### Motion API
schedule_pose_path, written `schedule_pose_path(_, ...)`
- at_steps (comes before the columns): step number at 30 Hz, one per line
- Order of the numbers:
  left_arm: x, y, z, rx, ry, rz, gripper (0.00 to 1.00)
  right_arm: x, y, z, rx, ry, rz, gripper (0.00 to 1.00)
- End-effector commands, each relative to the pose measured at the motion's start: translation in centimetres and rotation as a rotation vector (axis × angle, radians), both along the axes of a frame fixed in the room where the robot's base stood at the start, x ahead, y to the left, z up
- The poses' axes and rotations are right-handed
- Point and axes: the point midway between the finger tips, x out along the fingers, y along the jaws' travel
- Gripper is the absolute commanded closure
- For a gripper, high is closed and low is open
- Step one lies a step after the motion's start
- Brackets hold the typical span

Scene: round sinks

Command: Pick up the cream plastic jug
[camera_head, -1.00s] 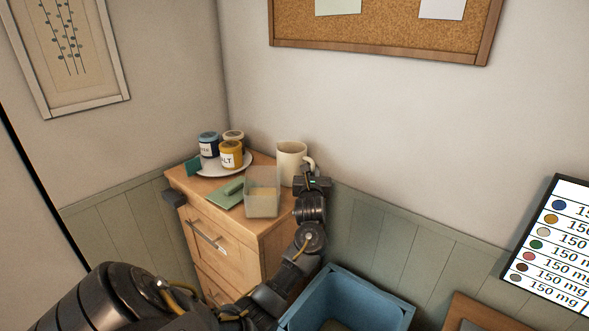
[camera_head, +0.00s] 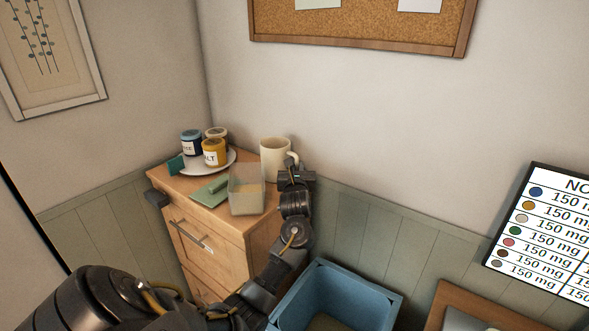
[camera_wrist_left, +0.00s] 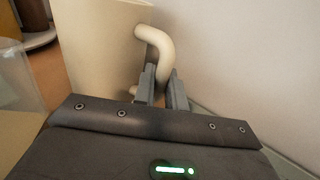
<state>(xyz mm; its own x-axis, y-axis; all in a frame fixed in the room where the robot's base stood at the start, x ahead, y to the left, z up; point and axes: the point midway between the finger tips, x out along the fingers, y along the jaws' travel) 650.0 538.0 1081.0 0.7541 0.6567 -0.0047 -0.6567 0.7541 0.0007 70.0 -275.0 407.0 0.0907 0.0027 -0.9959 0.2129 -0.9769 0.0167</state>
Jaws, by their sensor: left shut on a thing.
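The cream plastic jug (camera_head: 273,158) stands upright at the back right of the wooden cabinet top, its handle on the right. My left gripper (camera_head: 294,169) is at the handle and hides part of it. In the left wrist view the jug (camera_wrist_left: 100,50) fills the upper left, and its curved handle (camera_wrist_left: 158,48) runs down between the two fingers of my left gripper (camera_wrist_left: 161,88), which is shut on it. I cannot tell whether the jug's base is clear of the cabinet top. My right gripper is not in view.
A clear container (camera_head: 246,198) stands just in front of the jug. A white plate (camera_head: 232,157) with several labelled jars and a green pad (camera_head: 209,190) lie to the left. The wall is close behind. A blue bin (camera_head: 337,292) stands on the floor at right.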

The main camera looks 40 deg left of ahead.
Motion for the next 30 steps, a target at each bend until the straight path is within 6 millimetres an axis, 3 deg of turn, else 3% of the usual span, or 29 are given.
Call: schedule_pose_path(30,0.0,0.0,8.6,0.005,-0.009,-0.001,1.0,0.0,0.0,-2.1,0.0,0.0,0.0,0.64)
